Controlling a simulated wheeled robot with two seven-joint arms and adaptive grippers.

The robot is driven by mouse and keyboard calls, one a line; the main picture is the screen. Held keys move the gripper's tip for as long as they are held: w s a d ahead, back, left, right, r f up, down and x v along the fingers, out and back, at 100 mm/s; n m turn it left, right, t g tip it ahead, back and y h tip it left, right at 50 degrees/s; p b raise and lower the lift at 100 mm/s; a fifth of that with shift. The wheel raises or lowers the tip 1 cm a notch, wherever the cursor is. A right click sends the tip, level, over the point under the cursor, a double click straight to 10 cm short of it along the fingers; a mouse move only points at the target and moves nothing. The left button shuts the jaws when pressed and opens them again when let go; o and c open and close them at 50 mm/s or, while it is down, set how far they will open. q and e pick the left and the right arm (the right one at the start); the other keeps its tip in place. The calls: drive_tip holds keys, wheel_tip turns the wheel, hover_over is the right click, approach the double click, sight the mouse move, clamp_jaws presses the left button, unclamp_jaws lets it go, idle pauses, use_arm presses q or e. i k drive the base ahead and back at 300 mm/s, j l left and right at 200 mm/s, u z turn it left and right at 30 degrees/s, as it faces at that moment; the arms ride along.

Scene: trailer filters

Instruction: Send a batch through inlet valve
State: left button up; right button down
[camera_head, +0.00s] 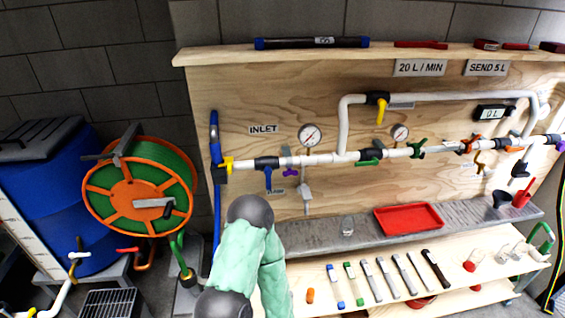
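The INLET label (263,129) is on the plywood board above the left end of the white pipe. Below it are a yellow valve handle (227,165) at the pipe's left end and a blue valve handle (268,179) hanging down. I cannot tell which one is the inlet valve. Signs read 20 L / MIN (420,67) and SEND 5 L (487,68). The small display (492,113) seems to read 0 L. A green-sleeved arm of mine with dark joints rises at the bottom middle, below the blue handle. Neither gripper is in view.
A pressure gauge (311,135) and more coloured valves sit along the pipe. A red tray (408,218) lies on the metal ledge. Tools lie on the lower shelf (450,275). A hose reel (138,199) and blue barrel (40,200) stand at left.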

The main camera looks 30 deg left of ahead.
sight(267, 171)
drive_tip(key=u, duration=1.15)
